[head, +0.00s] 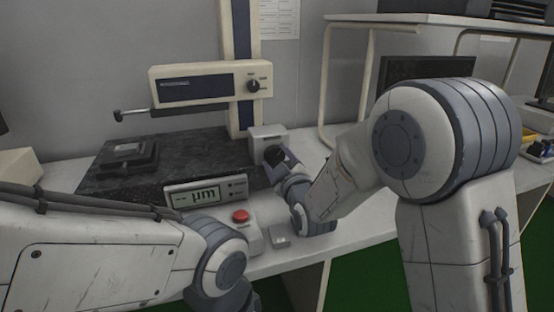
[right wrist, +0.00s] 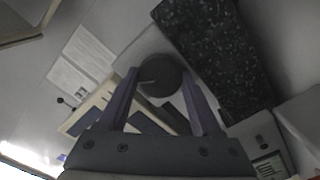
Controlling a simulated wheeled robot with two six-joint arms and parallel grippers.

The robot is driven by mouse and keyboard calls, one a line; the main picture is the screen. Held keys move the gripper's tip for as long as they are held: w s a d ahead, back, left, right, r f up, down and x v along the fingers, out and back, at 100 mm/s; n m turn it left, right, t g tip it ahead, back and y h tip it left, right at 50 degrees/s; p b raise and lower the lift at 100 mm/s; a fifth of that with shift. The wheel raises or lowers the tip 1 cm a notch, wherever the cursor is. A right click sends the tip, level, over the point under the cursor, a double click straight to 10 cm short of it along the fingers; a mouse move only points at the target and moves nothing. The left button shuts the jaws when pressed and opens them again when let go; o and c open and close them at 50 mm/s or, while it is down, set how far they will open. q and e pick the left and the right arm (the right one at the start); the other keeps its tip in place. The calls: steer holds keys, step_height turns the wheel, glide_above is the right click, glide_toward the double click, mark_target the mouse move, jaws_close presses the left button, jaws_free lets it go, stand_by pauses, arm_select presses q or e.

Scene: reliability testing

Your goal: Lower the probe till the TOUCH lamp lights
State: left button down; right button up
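The probe (head: 119,115) is a small tip at the left end of a thin arm under the cream measuring head (head: 208,84). It hangs above the dark granite base (head: 190,150), clear of the dark block (head: 130,156) below it. My right gripper (head: 278,158) is at the black knob on the grey box (head: 267,133). In the right wrist view its two purple fingers stand on either side of the round knob (right wrist: 161,78) and appear to grip it. The display (head: 206,191) reads dashes and µm. No lit lamp shows. My left gripper is largely out of frame.
A small pale plate (head: 279,241) lies at the bench's front edge. A cream-framed shelf (head: 330,75) stands at the right. My left forearm crosses the front left.

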steer(key=c, duration=0.6)
steer(key=shift+c, duration=0.2)
steer(key=m+b, duration=0.3)
steer(key=m, duration=0.1)
steer(key=shift+f+m, duration=0.15)
steer(key=shift+m, duration=0.15)
steer(key=m+b, duration=0.2)
steer(key=m, duration=0.3)
steer(key=shift+b, duration=0.35)
steer(key=m+b, duration=0.2)
steer(key=m, duration=0.3)
steer(key=shift+m+b, duration=0.3)
steer(key=shift+m, duration=0.1)
steer(key=m+b, duration=0.1)
steer(key=m, duration=0.3)
steer(key=shift+b, duration=0.35)
steer(key=shift+d+m, duration=0.1)
steer(key=shift+m, duration=0.2)
